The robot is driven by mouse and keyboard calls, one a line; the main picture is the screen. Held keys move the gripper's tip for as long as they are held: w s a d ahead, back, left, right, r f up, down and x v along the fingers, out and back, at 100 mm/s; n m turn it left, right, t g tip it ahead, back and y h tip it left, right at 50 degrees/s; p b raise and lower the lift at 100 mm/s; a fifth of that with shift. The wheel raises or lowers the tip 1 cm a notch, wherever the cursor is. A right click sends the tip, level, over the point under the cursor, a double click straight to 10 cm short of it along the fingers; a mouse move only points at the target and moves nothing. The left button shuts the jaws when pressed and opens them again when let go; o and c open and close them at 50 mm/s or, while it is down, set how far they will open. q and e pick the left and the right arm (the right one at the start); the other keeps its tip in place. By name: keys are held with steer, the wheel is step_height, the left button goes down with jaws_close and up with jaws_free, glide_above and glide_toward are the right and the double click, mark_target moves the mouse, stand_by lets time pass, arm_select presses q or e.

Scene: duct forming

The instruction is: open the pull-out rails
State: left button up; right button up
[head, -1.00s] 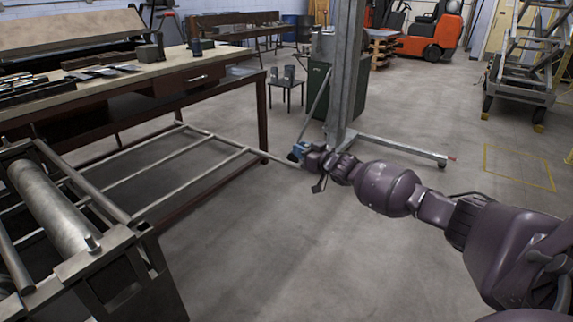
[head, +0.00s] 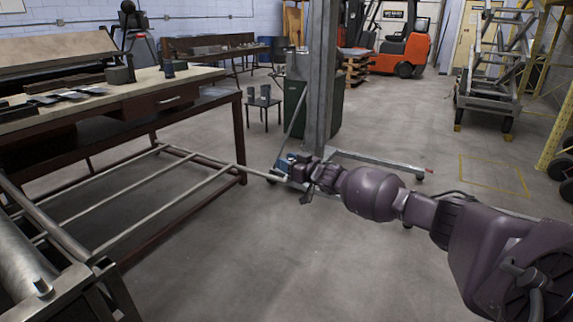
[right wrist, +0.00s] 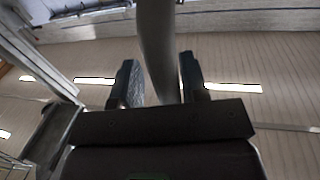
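The pull-out rails (head: 160,207) are long grey bars low beside the workbench in the head view. The far bar runs past the bench leg and ends in a short upturned tip (head: 284,178). My right gripper (head: 292,168) is at that tip, pointing left; its fingers are small and partly hidden there. In the right wrist view its two dark fingers (right wrist: 160,83) stand apart, with a smooth grey bar (right wrist: 158,40) between them. A narrow gap shows at the left finger; contact at the right finger is unclear. My left gripper is out of view.
A metal lift post (head: 320,80) with low legs (head: 380,162) stands just behind my right gripper. The roller machine (head: 30,265) is at lower left, the workbench (head: 130,82) at upper left. The floor (head: 270,260) in front is clear.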

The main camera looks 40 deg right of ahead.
steer(key=shift+s+a+f, duration=0.1)
steer(key=shift+a, duration=0.1)
steer(key=shift+s+d, duration=0.1)
steer(key=shift+s, duration=0.45)
steer(key=s+p, duration=0.1)
steer(key=s, duration=0.2)
steer(key=s+d+p, duration=0.1)
steer(key=s, duration=0.5)
steer(key=shift+s+d+p, duration=0.25)
steer(key=shift+p, duration=0.15)
